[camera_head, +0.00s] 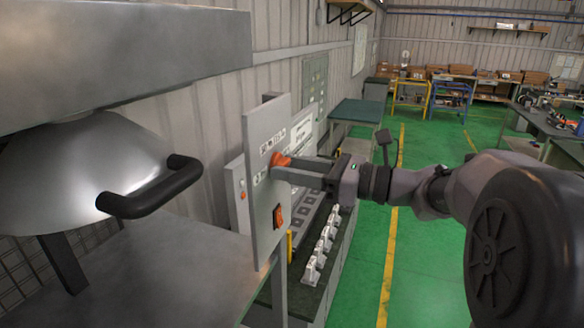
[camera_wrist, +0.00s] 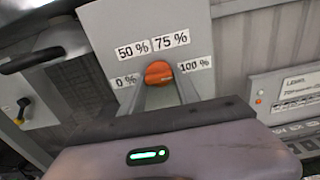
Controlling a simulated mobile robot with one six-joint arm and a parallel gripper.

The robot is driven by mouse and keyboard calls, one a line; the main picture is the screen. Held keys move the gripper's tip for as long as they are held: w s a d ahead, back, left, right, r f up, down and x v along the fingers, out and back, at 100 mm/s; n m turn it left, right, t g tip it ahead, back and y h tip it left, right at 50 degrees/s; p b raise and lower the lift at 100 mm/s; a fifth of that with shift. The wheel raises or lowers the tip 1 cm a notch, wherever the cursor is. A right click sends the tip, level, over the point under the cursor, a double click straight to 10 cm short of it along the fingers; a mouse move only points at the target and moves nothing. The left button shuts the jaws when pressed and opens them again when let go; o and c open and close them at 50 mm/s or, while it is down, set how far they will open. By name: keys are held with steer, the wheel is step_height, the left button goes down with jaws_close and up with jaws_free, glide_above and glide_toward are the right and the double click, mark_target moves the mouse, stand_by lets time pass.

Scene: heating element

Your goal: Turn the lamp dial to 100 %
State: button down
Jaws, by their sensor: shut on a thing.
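The orange lamp dial (camera_wrist: 158,73) sits on a grey panel (camera_wrist: 107,28) with labels 0 %, 50 %, 75 % and 100 % around it. The 100 % label (camera_wrist: 195,65) is to the right of the dial in the wrist view. My gripper (camera_wrist: 161,84) is shut on the dial, one finger on each side. In the head view, my gripper (camera_head: 279,168) reaches the panel from the right and the dial (camera_head: 280,160) shows at its fingertips. I cannot tell which label the dial points to.
An orange-red switch (camera_head: 278,216) is lower on the same panel. A lamp hood (camera_head: 75,170) with a black handle (camera_head: 150,195) is to the left, above a grey table surface (camera_head: 190,260). White-topped parts (camera_head: 322,250) stand on the bench behind the panel. Green floor is open to the right.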

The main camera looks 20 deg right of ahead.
steer(key=c, duration=0.9)
jaws_free()
steer(key=shift+d, duration=0.1)
steer(key=b+v, duration=0.4)
steer(key=v, duration=1.3)
steer(key=shift+s, duration=0.15)
